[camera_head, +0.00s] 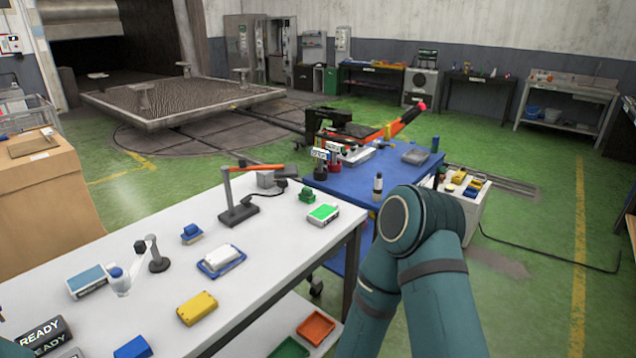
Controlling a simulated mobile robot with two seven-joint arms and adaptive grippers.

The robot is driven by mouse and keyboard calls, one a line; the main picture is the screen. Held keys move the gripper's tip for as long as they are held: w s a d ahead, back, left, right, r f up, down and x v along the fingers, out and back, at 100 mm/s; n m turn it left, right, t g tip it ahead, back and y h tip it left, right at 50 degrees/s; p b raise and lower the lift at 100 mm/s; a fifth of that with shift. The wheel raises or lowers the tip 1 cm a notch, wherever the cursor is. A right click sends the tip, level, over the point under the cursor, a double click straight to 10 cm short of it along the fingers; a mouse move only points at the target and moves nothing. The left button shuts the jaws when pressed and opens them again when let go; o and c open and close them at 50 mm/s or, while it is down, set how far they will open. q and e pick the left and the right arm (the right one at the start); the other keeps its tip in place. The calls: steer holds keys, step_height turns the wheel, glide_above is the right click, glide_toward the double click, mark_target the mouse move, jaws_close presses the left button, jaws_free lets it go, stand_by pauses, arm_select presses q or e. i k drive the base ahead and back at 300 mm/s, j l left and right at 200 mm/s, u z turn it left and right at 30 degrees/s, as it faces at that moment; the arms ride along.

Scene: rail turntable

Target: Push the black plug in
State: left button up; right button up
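A small black plug-like piece (281,186) with a dark cable is at the far edge of the white table, by a grey box (267,179). It is too small to tell whether it sits in the box or only beside it. My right arm (420,270) rises from the bottom right and its bent teal links fill that area. Its gripper is not visible. My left gripper is out of view.
The white table (275,265) holds a black stand with an orange bar (240,205), a green-topped device (323,214), a yellow box (198,308) and a white-and-blue tray (221,260). A blue cart (345,190) stands beyond. Green floor is open at right.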

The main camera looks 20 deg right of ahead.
mark_target(282, 183)
steer(key=k+j+z, duration=0.1)
steer(key=z, duration=0.15)
steer(key=k+j+z, duration=0.1)
steer(key=z, duration=0.2)
steer(key=i+l+z, duration=0.1)
steer(key=i+l, duration=0.3)
steer(key=i+l+z, duration=0.15)
steer(key=i+l, duration=0.2)
steer(key=i+l+z, duration=0.1)
steer(key=i+l, duration=0.2)
steer(key=i, duration=0.25)
steer(key=i+l+z, duration=0.1)
steer(key=i+l, duration=0.15)
steer(key=i, duration=0.2)
steer(key=i+l+z, duration=0.1)
steer(key=i+l, duration=0.15)
steer(key=i, duration=0.25)
steer(key=j, duration=0.35)
steer(key=k+j, duration=0.15)
steer(key=j, duration=0.15)
